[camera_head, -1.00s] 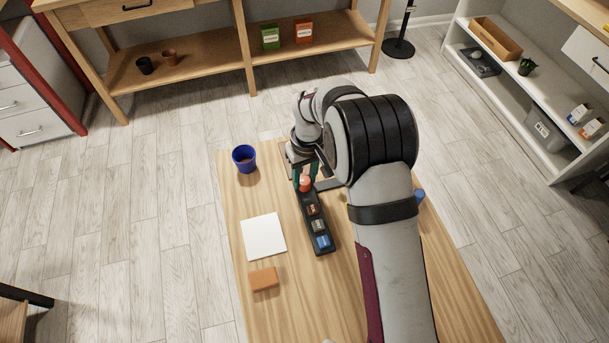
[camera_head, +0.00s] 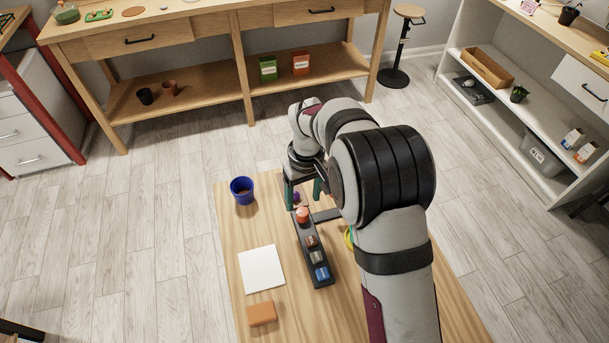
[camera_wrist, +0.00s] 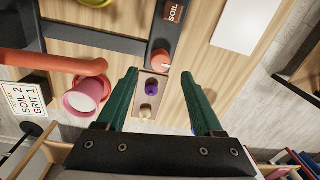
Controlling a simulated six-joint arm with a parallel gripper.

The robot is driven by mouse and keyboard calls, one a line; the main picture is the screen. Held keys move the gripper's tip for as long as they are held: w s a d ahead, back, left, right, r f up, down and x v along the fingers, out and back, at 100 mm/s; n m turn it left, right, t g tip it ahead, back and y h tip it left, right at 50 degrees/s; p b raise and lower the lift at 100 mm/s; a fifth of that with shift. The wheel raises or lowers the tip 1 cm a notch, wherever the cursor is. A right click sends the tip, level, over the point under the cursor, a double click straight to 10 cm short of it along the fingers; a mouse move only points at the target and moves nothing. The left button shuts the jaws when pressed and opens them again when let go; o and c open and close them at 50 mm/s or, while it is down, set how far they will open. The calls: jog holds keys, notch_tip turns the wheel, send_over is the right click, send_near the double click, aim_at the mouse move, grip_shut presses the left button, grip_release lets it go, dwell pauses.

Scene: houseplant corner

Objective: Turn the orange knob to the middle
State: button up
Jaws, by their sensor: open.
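The orange knob (camera_head: 302,215) sits at the far end of a dark narrow panel (camera_head: 324,281). In the wrist view the knob (camera_wrist: 160,58) lies beyond my fingertips, near the middle of the gap between them. Which way the knob points is too small to tell. My gripper (camera_head: 303,200) is open and empty, its two green fingers spread, raised apart from the knob near the panel's far end. It also shows in the wrist view (camera_wrist: 162,74).
Nearer on the panel are a brown, a grey and a blue block (camera_head: 321,273). A blue pot (camera_head: 242,190), white sheet (camera_head: 261,269) and orange-brown block (camera_head: 262,314) stand left.

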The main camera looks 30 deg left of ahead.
aim_at(306, 209)
notch_tip(306, 209, up, 11)
jog(key=shift+w+d, duration=0.15)
jog(key=shift+w, duration=0.05)
jog(key=shift+d, duration=0.1)
jog(key=s+d+r+m, duration=0.3)
jog(key=d, duration=0.5)
jog(key=s+d+r+m, duration=0.2)
jog(key=d+r+m, duration=0.15)
jog(key=d, duration=0.35)
jog(key=s+d+f+m, duration=0.1)
jog(key=s+d+m, duration=0.4)
jog(key=s, duration=0.3)
jog(key=s+d+f+m+y, duration=0.1)
jog(key=s+d+f+m, duration=0.1)
jog(key=s+d+m, duration=0.3)
jog(key=s+d, duration=0.2)
jog(key=s, duration=0.2)
jog(key=shift+s, duration=0.3)
jog(key=shift+d+f, duration=0.1)
